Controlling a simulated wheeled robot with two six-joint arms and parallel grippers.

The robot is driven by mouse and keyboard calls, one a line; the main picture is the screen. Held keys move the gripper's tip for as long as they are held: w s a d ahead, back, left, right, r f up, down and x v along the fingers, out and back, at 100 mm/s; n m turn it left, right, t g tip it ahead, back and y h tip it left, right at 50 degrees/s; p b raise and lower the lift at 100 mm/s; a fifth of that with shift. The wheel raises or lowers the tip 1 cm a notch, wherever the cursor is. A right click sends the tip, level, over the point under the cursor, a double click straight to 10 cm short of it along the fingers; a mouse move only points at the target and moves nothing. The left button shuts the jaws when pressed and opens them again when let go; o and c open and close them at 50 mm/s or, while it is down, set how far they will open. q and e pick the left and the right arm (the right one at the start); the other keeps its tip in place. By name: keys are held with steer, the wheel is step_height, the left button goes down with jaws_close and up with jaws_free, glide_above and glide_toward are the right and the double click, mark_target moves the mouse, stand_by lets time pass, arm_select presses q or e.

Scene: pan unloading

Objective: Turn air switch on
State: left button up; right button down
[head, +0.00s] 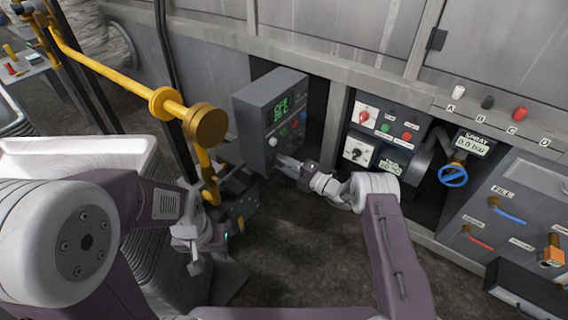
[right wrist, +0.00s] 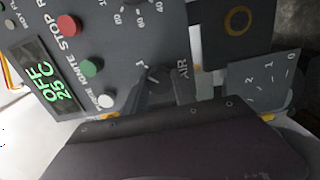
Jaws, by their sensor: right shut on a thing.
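The air switch (right wrist: 160,74) is a small dark knob by the label "AIR" on a grey control box. The control box (head: 250,103) has a green display reading "OFF 25 C" in the right wrist view. My right gripper (head: 284,163) reaches the lower front of the box. In the right wrist view its fingers are shut on the air switch and partly hide it, with the knob's pointer direction hard to read. My left gripper (head: 197,248) is low at the left of the box, away from the switch, and its fingers cannot be made out.
The box also carries a red stop button (right wrist: 68,25), a green button (right wrist: 91,67) and a white button (right wrist: 106,100). Another panel with a red knob (head: 365,116) stands to the right, near a blue valve wheel (head: 453,175). A yellow pipe (head: 110,75) and white tray (head: 75,146) are at left.

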steer(key=shift+f, duration=0.1)
stand_by(0.3)
steer(key=c, duration=1)
jaws_free()
steer(key=shift+d, duration=0.1)
steer(key=p+v, duration=0.4)
steer(key=v, duration=0.5)
steer(key=shift+p, duration=0.3)
